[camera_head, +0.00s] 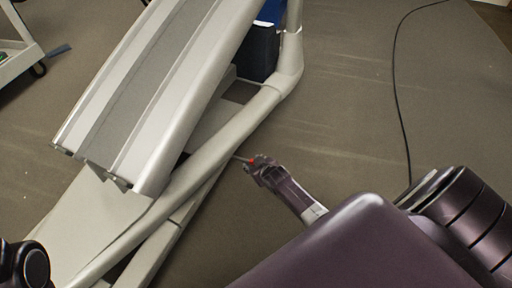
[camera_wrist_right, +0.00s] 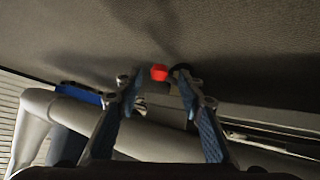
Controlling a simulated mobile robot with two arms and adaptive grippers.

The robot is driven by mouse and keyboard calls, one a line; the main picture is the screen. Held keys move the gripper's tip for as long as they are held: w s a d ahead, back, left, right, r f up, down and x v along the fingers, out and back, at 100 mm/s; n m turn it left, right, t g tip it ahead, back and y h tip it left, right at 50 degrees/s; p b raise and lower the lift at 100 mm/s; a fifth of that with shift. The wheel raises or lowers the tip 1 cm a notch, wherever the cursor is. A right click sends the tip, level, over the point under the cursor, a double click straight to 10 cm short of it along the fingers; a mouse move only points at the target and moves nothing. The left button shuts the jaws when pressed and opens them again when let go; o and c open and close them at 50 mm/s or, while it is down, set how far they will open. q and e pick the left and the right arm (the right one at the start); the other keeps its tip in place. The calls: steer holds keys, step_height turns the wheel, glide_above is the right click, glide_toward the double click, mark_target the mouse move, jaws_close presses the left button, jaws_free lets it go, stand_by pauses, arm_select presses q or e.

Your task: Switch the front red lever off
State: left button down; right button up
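The red lever (camera_head: 251,161) shows as a small red tip beside the lower grey tube of the elliptical machine, at the fingertips of my right gripper (camera_head: 258,167). In the right wrist view the red lever end (camera_wrist_right: 159,72) lies between the two fingertips of my right gripper (camera_wrist_right: 160,76). The fingers are spread, with a gap visible at least on the right side of the red end; I cannot tell whether the left fingertip touches it. Most of the lever's shaft is hidden or too small to make out. My left gripper is not in view.
The elliptical's grey tube (camera_head: 213,153) and wide ramp (camera_head: 150,85) fill the left and middle of the head view. A black cable (camera_head: 401,110) runs over the floor at right. A cart (camera_head: 18,48) stands at upper left. The floor right of the machine is mostly clear.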

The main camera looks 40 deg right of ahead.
steer(key=v, duration=1.1)
steer(key=shift+s+r, duration=0.2)
steer(key=shift+r, duration=0.15)
